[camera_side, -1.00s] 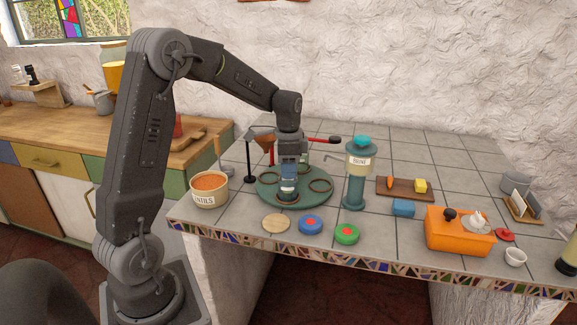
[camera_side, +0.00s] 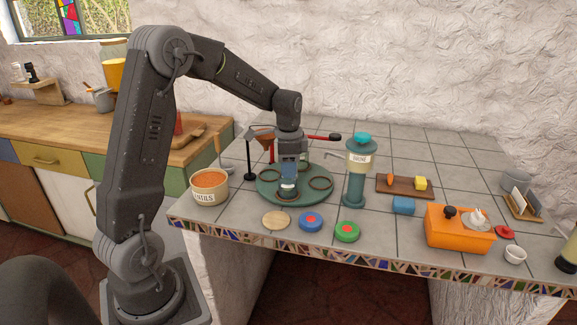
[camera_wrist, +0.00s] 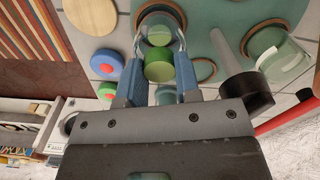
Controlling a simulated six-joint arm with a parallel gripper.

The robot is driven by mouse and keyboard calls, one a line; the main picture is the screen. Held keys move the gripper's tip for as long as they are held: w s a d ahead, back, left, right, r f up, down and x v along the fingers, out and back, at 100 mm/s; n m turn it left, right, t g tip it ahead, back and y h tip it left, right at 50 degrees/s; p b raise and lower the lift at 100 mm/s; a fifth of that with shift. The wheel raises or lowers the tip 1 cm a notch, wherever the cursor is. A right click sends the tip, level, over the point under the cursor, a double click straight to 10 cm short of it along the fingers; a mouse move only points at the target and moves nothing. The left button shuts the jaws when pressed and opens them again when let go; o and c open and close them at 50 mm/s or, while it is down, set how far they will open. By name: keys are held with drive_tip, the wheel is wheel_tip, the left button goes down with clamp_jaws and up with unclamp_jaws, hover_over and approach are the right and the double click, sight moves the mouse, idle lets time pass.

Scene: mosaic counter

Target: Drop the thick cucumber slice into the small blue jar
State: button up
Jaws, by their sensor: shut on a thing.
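My gripper (camera_wrist: 160,48) points down over the dark green turntable (camera_side: 262,197). In the wrist view its blue fingers close around a bright green piece, which looks like the thick cucumber slice (camera_wrist: 158,66). A small round clear jar (camera_wrist: 157,33) shows at the fingertips, just past the slice. I cannot tell its tint for sure, as the blue fingers overlap it. In the side view the gripper (camera_side: 288,180) hides most of what is between its fingers. Whether the slice touches the jar cannot be told.
Another glass jar (camera_wrist: 276,55) stands near the fingers. A teal grinder (camera_side: 357,175) stands right of the turntable, and a lentil pot (camera_side: 208,195) stands left. Blue (camera_side: 311,222) and green (camera_side: 347,232) discs lie in front. An orange box (camera_side: 458,232) is far right.

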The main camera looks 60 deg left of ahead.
drive_tip(key=shift+f, duration=0.1)
drive_tip(key=o, duration=1)
drive_tip(key=shift+r, duration=3.55)
drive_tip(key=s+d+r+n+t, duration=0.1)
drive_tip(key=s+d+r, duration=0.2)
drive_tip(key=d, duration=0.3)
drive_tip(key=s+d+r+n+t, duration=0.1)
drive_tip(key=s+d+r, duration=0.1)
drive_tip(key=s+d, duration=0.25)
drive_tip(key=s+d+n+t, duration=0.1)
drive_tip(key=s+d, duration=0.2)
drive_tip(key=s, duration=0.1)
drive_tip(key=s+d+n+t, duration=0.1)
drive_tip(key=s+d, duration=0.2)
drive_tip(key=s+d+n+t, duration=0.1)
drive_tip(key=s+d, duration=0.2)
drive_tip(key=s, duration=0.1)
drive_tip(key=shift+s+d+f+n+t, duration=0.3)
drive_tip(key=shift+s+d+f, duration=0.05)
drive_tip(key=shift+f, duration=0.05)
